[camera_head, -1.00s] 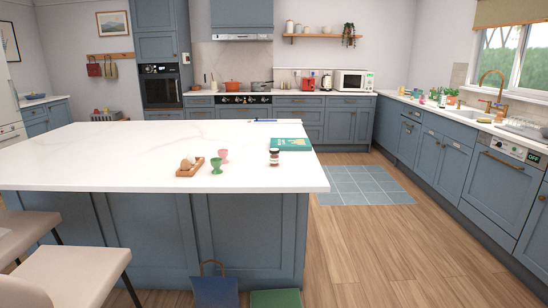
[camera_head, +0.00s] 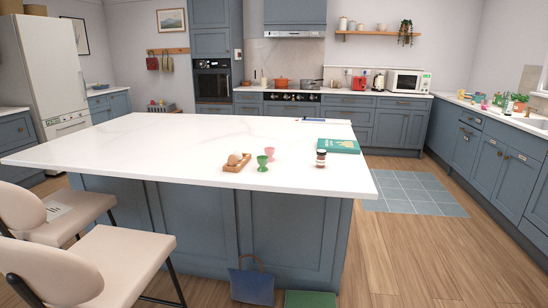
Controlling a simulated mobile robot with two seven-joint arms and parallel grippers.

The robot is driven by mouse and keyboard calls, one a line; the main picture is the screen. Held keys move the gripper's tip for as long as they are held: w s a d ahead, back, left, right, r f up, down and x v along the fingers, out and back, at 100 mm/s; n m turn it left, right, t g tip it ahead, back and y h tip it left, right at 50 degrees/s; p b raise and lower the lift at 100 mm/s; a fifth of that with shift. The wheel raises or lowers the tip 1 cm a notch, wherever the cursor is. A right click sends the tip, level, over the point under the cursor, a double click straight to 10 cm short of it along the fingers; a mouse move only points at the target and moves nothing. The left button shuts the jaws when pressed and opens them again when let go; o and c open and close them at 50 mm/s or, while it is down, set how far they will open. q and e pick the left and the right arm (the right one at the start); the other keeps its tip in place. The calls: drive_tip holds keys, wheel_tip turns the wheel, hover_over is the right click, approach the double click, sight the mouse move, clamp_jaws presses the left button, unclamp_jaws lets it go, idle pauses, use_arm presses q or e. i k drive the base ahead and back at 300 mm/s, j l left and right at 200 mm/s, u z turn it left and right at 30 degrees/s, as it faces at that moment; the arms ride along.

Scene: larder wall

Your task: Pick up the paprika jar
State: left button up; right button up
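A small jar (camera_head: 321,158) with a dark lid, a pale label and reddish-brown contents stands upright on the white island worktop (camera_head: 180,149), near its right end. It looks like the paprika jar, but its label is too small to read. It stands apart from the teal book behind it and the green egg cup to its left. Neither of my grippers is in view.
Beside the jar are a teal book (camera_head: 338,146), a green egg cup (camera_head: 262,163), a pink egg cup (camera_head: 269,153) and a wooden egg tray (camera_head: 236,166). Two chairs (camera_head: 118,262) stand at the front left. A blue bag (camera_head: 252,286) leans below the island.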

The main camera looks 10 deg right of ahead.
sight(321, 156)
drive_tip(key=i+l+u, duration=0.3)
drive_tip(key=l, duration=0.2)
drive_tip(key=i+l+u, duration=0.1)
drive_tip(key=l+u, duration=0.2)
drive_tip(key=l, duration=0.15)
drive_tip(key=i+l+u, duration=0.1)
drive_tip(key=l+u, duration=0.15)
drive_tip(key=l, duration=0.3)
drive_tip(key=l+u, duration=0.3)
drive_tip(key=l, duration=0.25)
drive_tip(key=i+l, duration=0.05)
